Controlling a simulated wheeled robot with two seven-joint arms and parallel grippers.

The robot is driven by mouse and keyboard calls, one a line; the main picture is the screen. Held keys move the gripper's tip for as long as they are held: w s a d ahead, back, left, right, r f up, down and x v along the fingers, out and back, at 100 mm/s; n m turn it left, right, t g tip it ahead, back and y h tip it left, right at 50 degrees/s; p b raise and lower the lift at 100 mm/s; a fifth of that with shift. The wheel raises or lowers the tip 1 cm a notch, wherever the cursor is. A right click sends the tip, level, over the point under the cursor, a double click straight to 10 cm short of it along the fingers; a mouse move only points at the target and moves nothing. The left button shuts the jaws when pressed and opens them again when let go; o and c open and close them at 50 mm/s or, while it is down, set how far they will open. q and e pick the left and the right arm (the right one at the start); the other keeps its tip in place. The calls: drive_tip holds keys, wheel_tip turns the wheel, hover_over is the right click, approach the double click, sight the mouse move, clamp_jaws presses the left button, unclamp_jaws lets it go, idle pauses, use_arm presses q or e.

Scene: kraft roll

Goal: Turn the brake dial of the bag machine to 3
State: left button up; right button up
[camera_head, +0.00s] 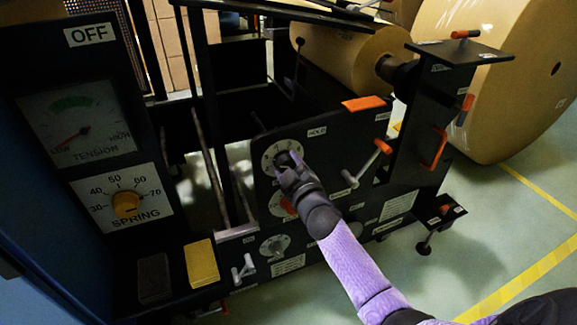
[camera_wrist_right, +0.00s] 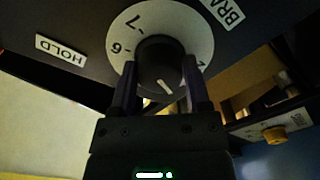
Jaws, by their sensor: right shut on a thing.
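The brake dial is a round white plate (camera_head: 269,158) with black numbers on the black panel of the bag machine. In the right wrist view its black knob (camera_wrist_right: 160,65) has a white pointer line directed down and slightly right, toward the space between my fingers. The 6 and 7 show on the plate's left side; the number at the pointer is hidden. A partly cut-off label reading "BRA" (camera_wrist_right: 229,10) is beside the plate. My right gripper (camera_head: 288,170) is shut on the knob, one finger on each side, as the right wrist view (camera_wrist_right: 160,85) shows. My left gripper is out of view.
A yellow SPRING knob (camera_head: 126,204) and a tension gauge (camera_head: 78,122) with its needle near LOW are on the left panel. Below the brake dial is another dial with a red part (camera_head: 288,206). A lever with an orange grip (camera_head: 383,147) stands out right of my gripper.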

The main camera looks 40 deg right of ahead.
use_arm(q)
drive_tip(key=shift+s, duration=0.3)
use_arm(e)
drive_tip(key=o, duration=1.3)
use_arm(q)
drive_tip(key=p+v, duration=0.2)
drive_tip(key=p, duration=0.1)
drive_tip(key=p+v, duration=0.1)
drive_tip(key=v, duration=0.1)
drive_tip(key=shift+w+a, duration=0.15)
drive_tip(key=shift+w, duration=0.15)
use_arm(e)
drive_tip(key=v, duration=1)
drive_tip(key=shift+d, duration=0.1)
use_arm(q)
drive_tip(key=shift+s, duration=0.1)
